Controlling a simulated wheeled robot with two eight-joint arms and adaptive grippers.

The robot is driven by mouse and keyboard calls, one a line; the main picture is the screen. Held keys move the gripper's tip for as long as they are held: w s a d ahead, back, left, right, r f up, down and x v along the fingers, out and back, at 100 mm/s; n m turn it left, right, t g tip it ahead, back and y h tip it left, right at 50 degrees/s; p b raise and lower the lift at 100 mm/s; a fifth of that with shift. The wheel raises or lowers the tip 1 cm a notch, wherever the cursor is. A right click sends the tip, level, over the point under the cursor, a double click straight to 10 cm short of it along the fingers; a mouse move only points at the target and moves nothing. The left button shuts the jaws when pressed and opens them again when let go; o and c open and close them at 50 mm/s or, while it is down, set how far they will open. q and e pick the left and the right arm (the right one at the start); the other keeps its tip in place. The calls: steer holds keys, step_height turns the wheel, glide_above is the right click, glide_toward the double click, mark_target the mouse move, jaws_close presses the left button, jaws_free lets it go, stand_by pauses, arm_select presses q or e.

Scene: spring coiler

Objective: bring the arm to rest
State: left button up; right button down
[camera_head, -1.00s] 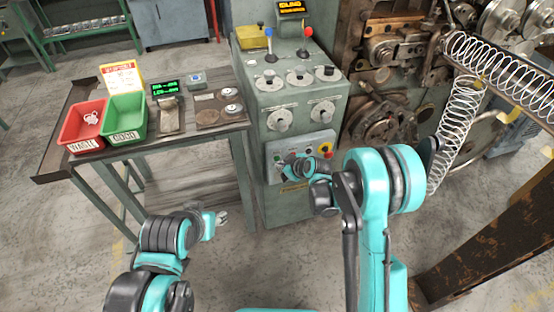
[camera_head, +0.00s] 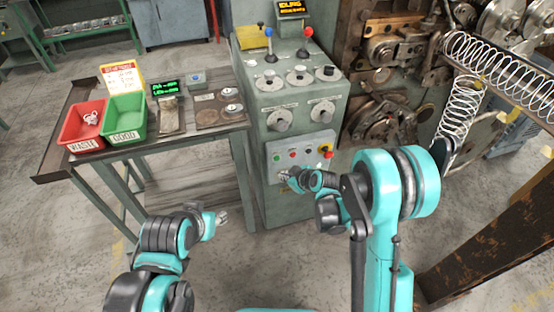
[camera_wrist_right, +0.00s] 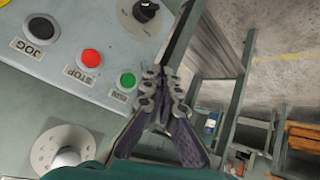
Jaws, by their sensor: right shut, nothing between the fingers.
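My right gripper (camera_head: 283,175) is in front of the lower control panel (camera_head: 302,152) of the grey machine cabinet. In the right wrist view the gripper (camera_wrist_right: 163,75) has its fingertips together with nothing between them. Beside it in that view are a green RUN button (camera_wrist_right: 128,81), a red STOP button (camera_wrist_right: 90,58) and a black JOG button (camera_wrist_right: 41,28). I cannot tell whether the fingertips touch the panel. My left gripper (camera_head: 221,218) is low in front of the side table, small in the head view, and its finger state is unclear.
A red WASTE bin (camera_head: 83,146) with a small coil in it and a green GOOD bin (camera_head: 126,137) stand on the side table. Rusty coiler machinery and a rail of springs (camera_head: 505,72) are at the right. Bare floor lies between the arms.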

stand_by(0.5)
steer(key=s+d+r+m+h, duration=0.1)
steer(key=s+d+r+m, duration=0.3)
steer(key=r, duration=0.3)
steer(key=s+d+r+m+h, duration=0.1)
steer(key=s+d+r+h, duration=0.1)
steer(key=s+d+r, duration=0.4)
steer(key=s+d+r+m+h, duration=0.1)
steer(key=s+d+r+m, duration=0.1)
steer(key=s, duration=0.6)
steer(key=s+d+r+m+h, duration=0.1)
steer(key=s+d+m, duration=0.3)
steer(key=s, duration=0.4)
steer(key=shift+s+d+r+g+h, duration=0.25)
steer(key=shift+d+r, duration=0.2)
steer(key=shift+r, duration=0.35)
